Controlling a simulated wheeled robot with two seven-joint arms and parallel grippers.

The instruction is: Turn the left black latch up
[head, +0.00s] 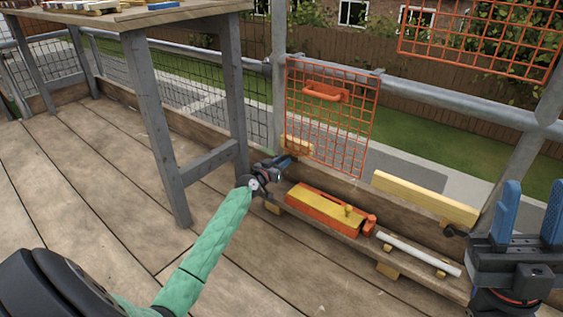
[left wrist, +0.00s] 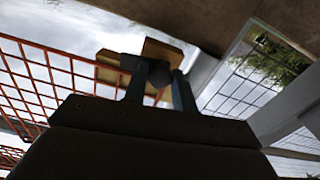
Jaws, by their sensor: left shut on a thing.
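My left gripper (head: 284,163) reaches low to the rail beside the table leg, at the left end of the orange mesh panel. In the left wrist view its two fingers (left wrist: 160,84) are shut on a dark rounded part, which looks like the left black latch (left wrist: 160,75), in front of a wooden block (left wrist: 165,52). In the head view the gripper hides this latch, so its angle cannot be told. Another black latch (head: 455,231) shows under the long yellow wooden bar at right. My right gripper (head: 531,188) is open and empty, fingers pointing up.
An orange toolbox with a yellow top (head: 325,207) and a white tube (head: 418,253) lie on the low plank by the rail. The orange mesh panel (head: 330,125) stands just right of my left gripper. A wooden table (head: 140,18) stands left. The deck floor is clear.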

